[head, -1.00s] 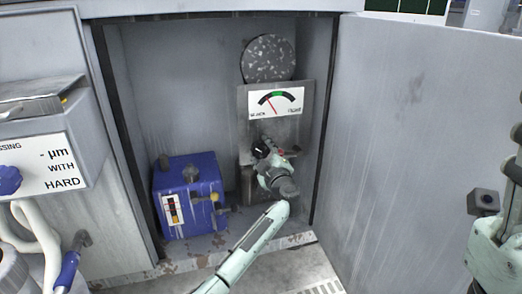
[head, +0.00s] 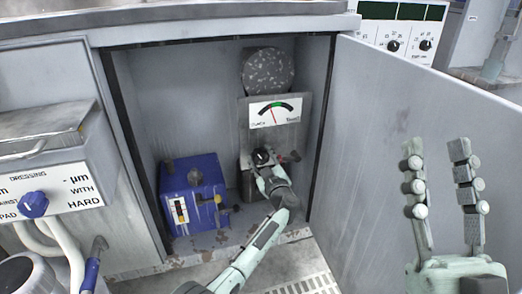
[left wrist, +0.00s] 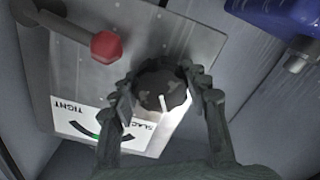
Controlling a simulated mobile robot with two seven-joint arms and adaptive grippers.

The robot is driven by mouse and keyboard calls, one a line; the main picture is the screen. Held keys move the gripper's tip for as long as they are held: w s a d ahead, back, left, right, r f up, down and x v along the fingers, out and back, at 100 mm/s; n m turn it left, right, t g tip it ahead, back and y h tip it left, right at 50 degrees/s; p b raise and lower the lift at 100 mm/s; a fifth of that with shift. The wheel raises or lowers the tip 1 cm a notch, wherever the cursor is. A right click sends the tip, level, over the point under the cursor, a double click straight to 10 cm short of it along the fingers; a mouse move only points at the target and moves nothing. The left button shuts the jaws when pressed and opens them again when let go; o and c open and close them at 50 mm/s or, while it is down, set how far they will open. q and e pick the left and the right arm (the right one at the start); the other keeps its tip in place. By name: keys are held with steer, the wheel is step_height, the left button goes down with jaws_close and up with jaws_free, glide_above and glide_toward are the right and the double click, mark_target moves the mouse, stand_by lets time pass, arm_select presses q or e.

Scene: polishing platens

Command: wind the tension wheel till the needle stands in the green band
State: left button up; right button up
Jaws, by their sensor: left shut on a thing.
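The black tension wheel (head: 262,155) with a white mark sits on a metal plate in the open cabinet; it also shows in the left wrist view (left wrist: 163,88). My left gripper (head: 264,163) is shut on the wheel, a finger on each side. In the left wrist view the gauge (left wrist: 75,122) is upside down and partly covered. My right gripper (head: 437,155) is open and empty.
A red-knobbed lever (left wrist: 106,46) stands close beside the wheel. A blue box (head: 193,190) sits on the cabinet floor to the left. The open cabinet door (head: 372,135) stands at the right. A dressing panel (head: 60,200) is at the left.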

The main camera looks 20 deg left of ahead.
mark_target(258, 124)
arm_select(q)
steer(key=m+p, duration=0.2)
steer(key=shift+r+m, duration=0.2)
steer(key=shift+m, duration=0.1)
steer(key=shift+f+m+p, duration=0.15)
steer(key=shift+m+p, duration=0.45)
steer(key=shift+m, duration=0.1)
arm_select(e)
steer(key=w+f+g+h, duration=0.2)
steer(key=w+f+g, duration=0.2)
steer(key=f+g, duration=0.3)
step_height(258, 124, down, 4)
steer(key=shift+a+r+g, duration=0.15)
steer(key=shift+g, duration=0.15)
steer(key=shift+w, duration=0.1)
arm_select(q)
steer(key=o, duration=1.2)
steer(key=shift+c, duration=0.2)
step_height(258, 124, up, 10)
